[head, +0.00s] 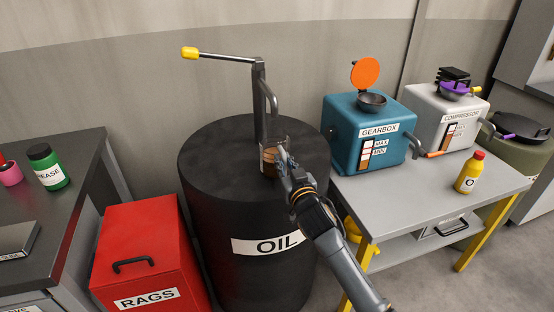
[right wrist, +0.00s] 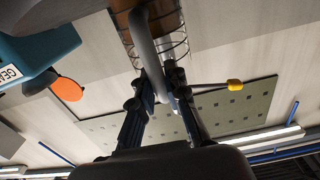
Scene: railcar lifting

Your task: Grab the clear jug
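The clear jug (head: 269,160) stands on top of the black oil drum (head: 225,170), below the pump spout, with brown liquid in it. My right gripper (head: 284,158) is at the jug's right side. In the wrist view its fingers (right wrist: 161,85) lean inward and look closed on the handle between them. The gripper hides part of the jug in the head view. My left gripper is not in view.
The pump (head: 259,100) rises behind the jug, its yellow-tipped crank (head: 220,56) reaching left. A table (head: 425,195) at right bears the gearbox (head: 365,135), compressor (head: 448,118) and a yellow bottle (head: 469,172). A red rags bin (head: 150,250) is left of the drum.

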